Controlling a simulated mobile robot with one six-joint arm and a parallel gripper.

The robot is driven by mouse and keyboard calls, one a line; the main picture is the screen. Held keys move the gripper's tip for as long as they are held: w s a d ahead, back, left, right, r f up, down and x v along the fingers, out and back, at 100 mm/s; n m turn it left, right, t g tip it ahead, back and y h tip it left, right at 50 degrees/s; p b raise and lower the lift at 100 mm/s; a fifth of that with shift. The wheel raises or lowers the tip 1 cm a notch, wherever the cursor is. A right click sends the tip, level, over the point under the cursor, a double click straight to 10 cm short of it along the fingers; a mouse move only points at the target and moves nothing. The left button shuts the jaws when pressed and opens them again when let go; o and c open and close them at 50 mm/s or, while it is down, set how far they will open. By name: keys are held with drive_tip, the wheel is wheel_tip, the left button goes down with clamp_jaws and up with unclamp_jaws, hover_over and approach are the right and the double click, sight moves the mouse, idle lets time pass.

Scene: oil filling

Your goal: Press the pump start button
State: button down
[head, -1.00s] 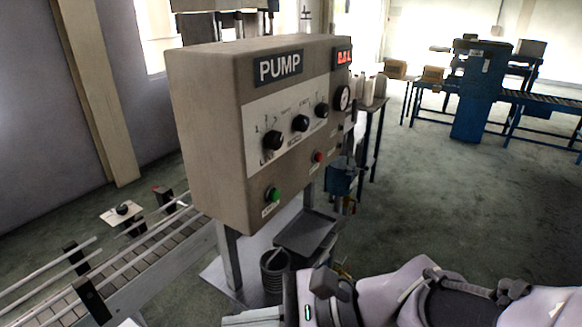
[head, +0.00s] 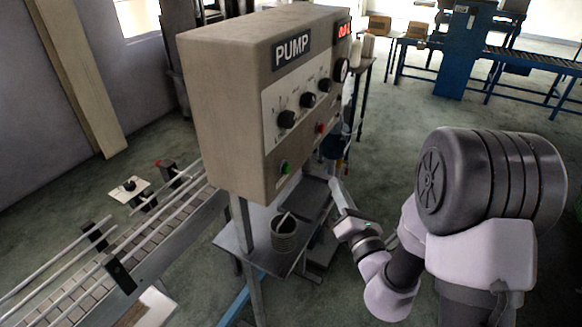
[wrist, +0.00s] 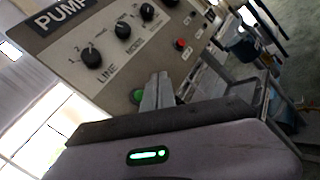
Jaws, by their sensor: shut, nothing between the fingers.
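The grey pump control box (head: 225,110) stands on a leg at the centre of the head view, with a "PUMP" label on its front. A round green button (head: 286,168) sits low on its front panel; I take it as the start button. A red button (head: 320,128) is further right. My gripper (head: 334,184) is shut and empty, apart from the panel, to the right of the green button and slightly lower. In the wrist view, my closed fingers (wrist: 160,77) partly cover the green button (wrist: 137,96), and the red button (wrist: 180,44) shows clear.
Three black knobs, including one at the left (head: 287,119), stick out above the buttons. A metal bucket (head: 285,236) stands on a shelf below the box. Open floor (head: 400,135) lies to the right.

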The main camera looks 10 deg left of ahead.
sight(287, 169)
drive_tip(key=w+a+p, duration=0.3)
drive_tip(key=a, duration=0.5)
drive_tip(key=shift+a, duration=0.2)
idle(2.0)
drive_tip(key=shift+w+a+p, duration=0.1)
drive_tip(key=shift+a+p, duration=0.3)
drive_tip(key=shift+w+a, duration=0.2)
drive_tip(key=shift+a, duration=0.35)
idle(0.7)
drive_tip(key=shift+d, duration=0.1)
drive_tip(key=shift+s+d, duration=0.3)
drive_tip(key=shift+d, duration=0.55)
